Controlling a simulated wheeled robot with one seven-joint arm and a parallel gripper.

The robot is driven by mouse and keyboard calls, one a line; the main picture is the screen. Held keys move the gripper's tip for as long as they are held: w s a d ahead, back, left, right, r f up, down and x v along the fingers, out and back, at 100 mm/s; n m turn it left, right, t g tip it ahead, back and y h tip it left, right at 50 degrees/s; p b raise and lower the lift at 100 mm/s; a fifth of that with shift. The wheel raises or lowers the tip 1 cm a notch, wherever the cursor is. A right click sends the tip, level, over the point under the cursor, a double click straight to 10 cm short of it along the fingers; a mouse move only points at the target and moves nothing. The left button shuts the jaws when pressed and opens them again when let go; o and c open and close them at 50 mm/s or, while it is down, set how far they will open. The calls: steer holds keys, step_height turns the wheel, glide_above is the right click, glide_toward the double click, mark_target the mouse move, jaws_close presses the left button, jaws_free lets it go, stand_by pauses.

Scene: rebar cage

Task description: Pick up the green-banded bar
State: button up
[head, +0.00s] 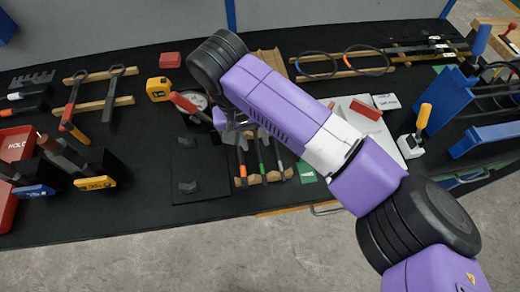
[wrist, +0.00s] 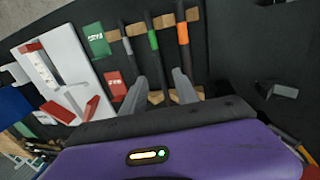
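The green-banded bar (head: 262,158) lies on a wooden rack between an orange-banded bar (head: 242,168) and a grey-banded bar (head: 279,160). In the wrist view the green-banded bar (wrist: 153,40) is in the middle, with the orange-banded bar (wrist: 183,34) to its right and the grey-banded bar (wrist: 127,46) to its left. My gripper (head: 239,130) is open and empty at the far end of the bars. In the wrist view my gripper (wrist: 159,76) has its fingers on either side of the green-banded bar's line. The height gap is unclear, and my gripper body hides the bar's near end.
A black tray (head: 200,182) with small blocks lies left of the bars. A yellow tape measure (head: 158,88) and a dial gauge (head: 192,101) are behind it. A white plate (head: 383,128) and a blue stand (head: 452,100) are to the right.

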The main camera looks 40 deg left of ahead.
mark_target(258, 150)
steer(key=shift+w+d+f, duration=0.1)
steer(key=shift+f, duration=0.7)
steer(key=shift+w+d+f, duration=0.1)
steer(key=shift+f, duration=0.7)
jaws_close()
steer(key=shift+r, duration=0.1)
step_height(258, 150, up, 20)
